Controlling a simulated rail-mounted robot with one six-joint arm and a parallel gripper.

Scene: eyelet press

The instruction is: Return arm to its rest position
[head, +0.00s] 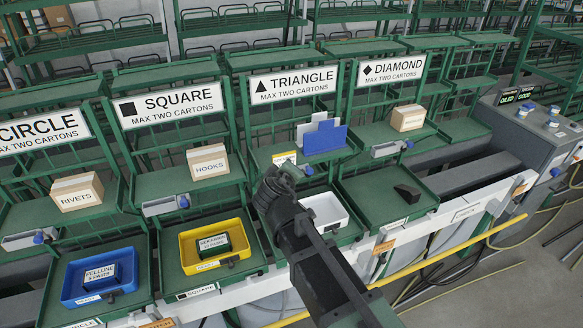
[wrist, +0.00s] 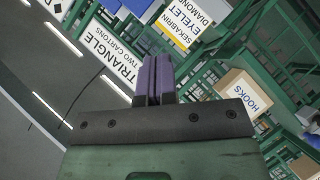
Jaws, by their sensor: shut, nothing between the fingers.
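My arm rises from the bottom of the head view, and its dark end, my gripper (head: 277,183), is in front of the triangle bay. In the wrist view the two purple fingers of my gripper (wrist: 153,78) are closed against each other with nothing between them. Beyond the fingers, the wrist view shows the tilted triangle sign (wrist: 112,50), a white and yellow card (wrist: 178,24) reading eyelet and diamond, and the hooks carton (wrist: 243,95). The fingertips are hard to make out in the head view.
Green shelves carry the rivets carton (head: 77,192), hooks carton (head: 208,162), a blue holder (head: 325,138) and a diamond-bay carton (head: 407,118). Below are blue (head: 68,290), yellow (head: 188,258) and white (head: 338,222) trays and a black wedge (head: 408,194). A grey console (head: 525,140) stands right.

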